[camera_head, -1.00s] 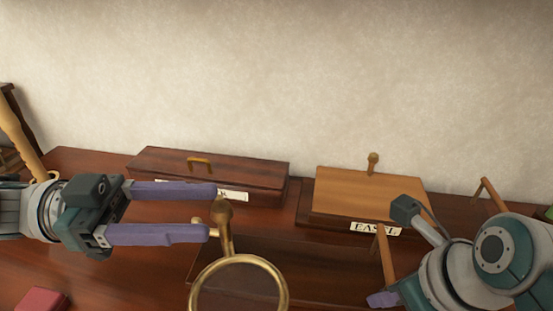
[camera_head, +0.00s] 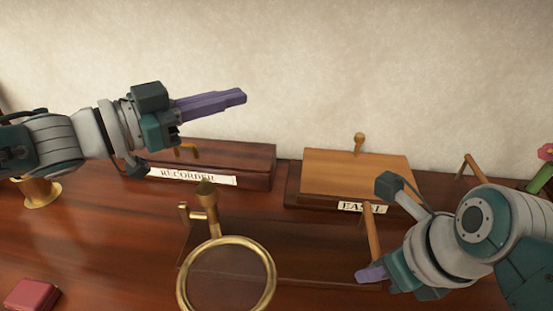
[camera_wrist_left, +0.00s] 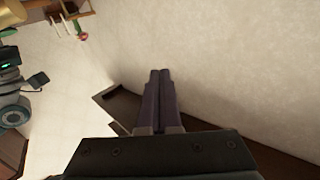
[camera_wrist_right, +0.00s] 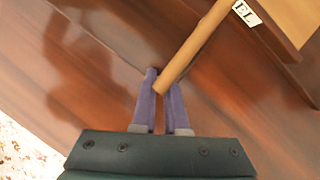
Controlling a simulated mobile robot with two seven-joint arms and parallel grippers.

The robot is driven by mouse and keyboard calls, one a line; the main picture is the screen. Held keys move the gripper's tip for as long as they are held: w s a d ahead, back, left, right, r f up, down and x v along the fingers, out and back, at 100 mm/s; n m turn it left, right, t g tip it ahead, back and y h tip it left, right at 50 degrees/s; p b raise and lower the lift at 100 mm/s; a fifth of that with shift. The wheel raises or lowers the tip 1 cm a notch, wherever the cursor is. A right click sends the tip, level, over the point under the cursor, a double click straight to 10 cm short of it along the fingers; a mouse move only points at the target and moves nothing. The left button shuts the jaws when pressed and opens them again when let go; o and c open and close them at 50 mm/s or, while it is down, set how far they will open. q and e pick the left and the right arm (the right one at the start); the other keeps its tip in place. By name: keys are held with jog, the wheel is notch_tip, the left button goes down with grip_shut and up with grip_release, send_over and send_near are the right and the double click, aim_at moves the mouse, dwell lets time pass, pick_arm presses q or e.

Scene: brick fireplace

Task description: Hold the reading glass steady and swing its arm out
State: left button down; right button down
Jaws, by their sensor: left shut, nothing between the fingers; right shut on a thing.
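The reading glass (camera_head: 226,277) stands at the front middle of the desk in the head view. It has a round brass rim, a brass stem with a round knob (camera_head: 207,189), and a short peg (camera_head: 184,214) at the stem's left. My left gripper (camera_head: 243,97) is shut and empty, raised in front of the wall, well above the glass; its fingers meet in the left wrist view (camera_wrist_left: 160,72). My right gripper (camera_head: 362,277) is right of the glass, shut on the lower end of a wooden rod (camera_head: 372,232). The rod also shows in the right wrist view (camera_wrist_right: 196,46).
A dark box labelled RECORDER (camera_head: 250,165) and a lighter easel box (camera_head: 356,174) stand along the wall. A second wooden rod (camera_head: 472,162) is behind my right arm. A red block (camera_head: 31,294) and brass vessel (camera_head: 40,192) sit at left.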

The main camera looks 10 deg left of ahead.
pick_arm(q)
jog(key=w+d+r+n+g+y, duration=0.1)
jog(key=w+d+n+y, duration=0.1)
jog(key=d+n+y, duration=0.55)
jog(key=r+g+y, duration=0.2)
jog(key=g+y, duration=0.2)
jog(key=g, duration=0.4)
send_over(213, 222)
jog(key=d, duration=0.6)
notch_tip(213, 222, down, 9)
jog(key=shift+s+a+f, duration=0.15)
jog(key=shift+s+a, duration=0.05)
jog(key=shift+s, duration=0.1)
